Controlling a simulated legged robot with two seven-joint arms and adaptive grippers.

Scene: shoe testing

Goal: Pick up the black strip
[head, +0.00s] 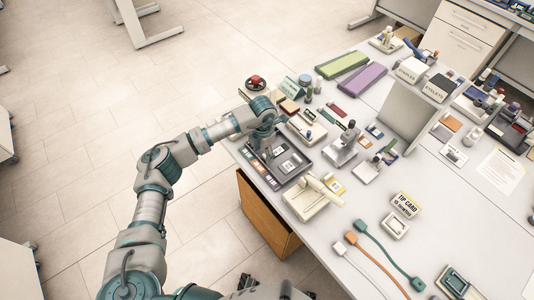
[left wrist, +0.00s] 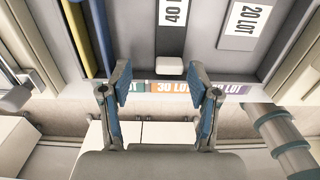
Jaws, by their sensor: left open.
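A black strip (left wrist: 171,46) with a white label reading 40 lies in a grey tray (left wrist: 140,66) in the left wrist view, with a small pale block at its near end. My left gripper (left wrist: 160,82) is open above the tray's near edge. Its two blue fingertips stand apart on either side of the strip's near end, with nothing between them that I can see held. In the head view my left gripper (head: 266,150) is over the dark tray (head: 262,173) at the table's left edge, and hides part of it. My right gripper is not in view.
Yellow (left wrist: 78,38) and blue (left wrist: 101,32) strips lie left of the black one. A 20 LOT label (left wrist: 243,20) is on the right. Coloured labels (left wrist: 173,87) line the tray's front. A cream press (head: 310,197) and a small microscope-like stand (head: 342,147) are close by.

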